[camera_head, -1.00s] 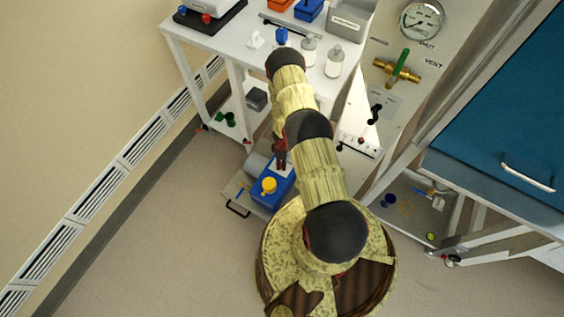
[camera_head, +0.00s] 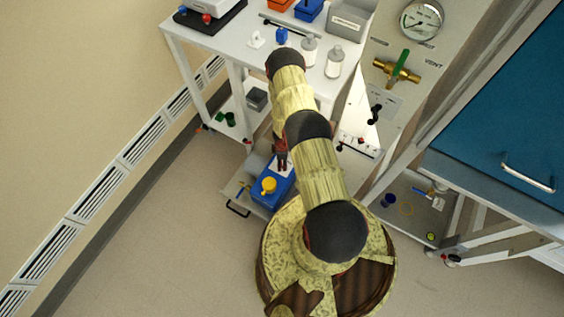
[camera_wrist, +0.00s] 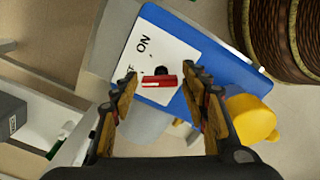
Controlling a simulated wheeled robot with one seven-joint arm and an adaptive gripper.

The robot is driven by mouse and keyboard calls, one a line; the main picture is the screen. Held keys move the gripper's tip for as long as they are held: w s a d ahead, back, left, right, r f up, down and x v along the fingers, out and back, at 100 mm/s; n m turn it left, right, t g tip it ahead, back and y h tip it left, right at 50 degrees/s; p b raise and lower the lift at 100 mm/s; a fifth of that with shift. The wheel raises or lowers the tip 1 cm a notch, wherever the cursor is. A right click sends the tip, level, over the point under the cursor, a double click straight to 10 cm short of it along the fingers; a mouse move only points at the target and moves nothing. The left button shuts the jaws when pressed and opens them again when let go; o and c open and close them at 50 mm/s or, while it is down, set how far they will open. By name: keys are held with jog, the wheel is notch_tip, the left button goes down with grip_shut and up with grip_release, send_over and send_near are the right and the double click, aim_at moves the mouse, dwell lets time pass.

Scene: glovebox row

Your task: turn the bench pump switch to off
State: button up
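The bench pump (camera_head: 262,194) is a blue box with a yellow cap, low beside my base in the head view. In the wrist view the pump's blue top (camera_wrist: 228,68) carries a white plate (camera_wrist: 176,48) marked "ON", with another label partly hidden by my left finger. The switch (camera_wrist: 158,81) is a red bar with a dark knob beside it, lying crosswise on the plate. My gripper (camera_wrist: 160,77) is open, with one finger on each side of the red switch; I cannot tell whether either touches it. In the head view my gripper (camera_head: 281,157) is over the pump.
The yellow cap (camera_wrist: 253,118) stands close to the right finger. The pump sits on a low tray (camera_head: 233,190) with a black handle. A white bench (camera_head: 215,42) with bottles stands behind, and a valve panel (camera_head: 392,95) to the right. Floor at left is clear.

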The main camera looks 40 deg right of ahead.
jog(key=shift+o, duration=1)
jog(key=m+b, duration=0.1)
jog(key=m, duration=0.5)
jog(key=shift+s+f+b, duration=0.1)
jog(key=shift+b, duration=0.2)
notch_tip(320, 180, up, 8)
jog(key=p, duration=0.5)
jog(key=s+d+r+m+g+h, duration=0.1)
jog(key=s+r, duration=0.1)
jog(key=r, duration=0.9)
jog(key=s+r+m+g+h+b, duration=0.1)
jog(key=s+r+m+g, duration=0.1)
jog(key=r, duration=1)
jog(key=shift+s+d+r+b, duration=0.25)
jog(key=shift+s+d+b, duration=0.1)
jog(key=shift+s, duration=0.25)
